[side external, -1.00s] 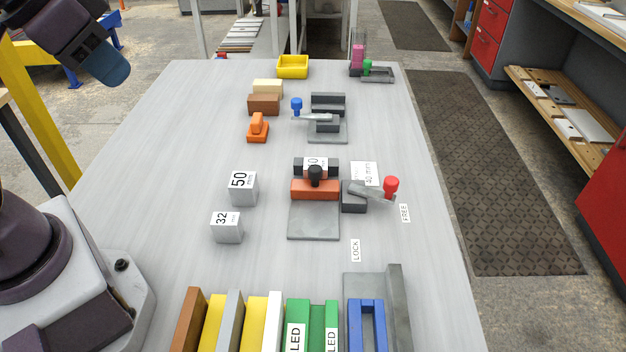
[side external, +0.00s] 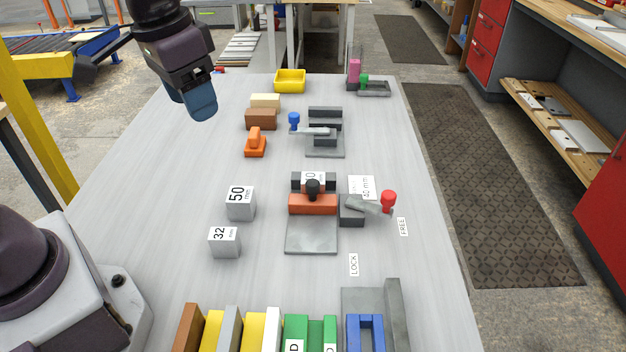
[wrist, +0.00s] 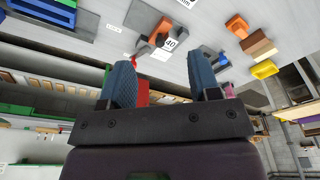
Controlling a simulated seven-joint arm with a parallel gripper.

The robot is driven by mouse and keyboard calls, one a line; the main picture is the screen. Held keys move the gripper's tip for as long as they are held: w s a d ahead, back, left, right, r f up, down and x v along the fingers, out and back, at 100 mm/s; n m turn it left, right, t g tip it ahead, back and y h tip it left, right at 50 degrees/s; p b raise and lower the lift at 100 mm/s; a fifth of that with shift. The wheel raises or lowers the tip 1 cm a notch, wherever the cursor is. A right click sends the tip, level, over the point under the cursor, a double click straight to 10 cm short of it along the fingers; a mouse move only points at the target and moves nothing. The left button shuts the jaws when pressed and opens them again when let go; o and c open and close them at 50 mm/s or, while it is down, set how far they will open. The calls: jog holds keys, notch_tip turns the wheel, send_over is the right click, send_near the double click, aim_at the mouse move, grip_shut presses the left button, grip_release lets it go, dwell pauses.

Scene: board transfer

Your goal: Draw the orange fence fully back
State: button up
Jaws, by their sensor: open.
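The orange fence (side external: 313,205) is a flat orange-red block with a black knob (side external: 313,187) on top. It lies across a grey plate (side external: 311,237), close against a dark block with a white number label behind it. Bare plate shows in front of it. A lever with a red knob (side external: 388,198) is beside it on the right, its knob near the FREE label. The fence also shows in the wrist view (wrist: 161,29). My gripper (side external: 197,103) is above the table's left side, away from the fence. In the wrist view its blue fingers (wrist: 161,82) are apart and empty.
Grey blocks marked 50 (side external: 240,204) and 32 (side external: 224,243) stand left of the plate. A blue-knobbed fixture (side external: 324,145), an orange piece (side external: 255,144) and a yellow bin (side external: 290,80) are farther back. Coloured blocks (side external: 235,330) line the front. The table's left side is clear.

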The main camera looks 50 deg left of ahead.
aim_at(313, 182)
jog(key=w+d+f+g, duration=0.1)
jog(key=w+d+f, duration=0.1)
jog(key=w+f, duration=0.6)
jog(key=w+d+f+g, duration=0.1)
jog(key=w+d+f, duration=0.15)
jog(key=w, duration=0.85)
jog(key=f, duration=0.9)
jog(key=a+f, duration=0.1)
jog(key=f, duration=0.3)
jog(key=shift+f, duration=0.3)
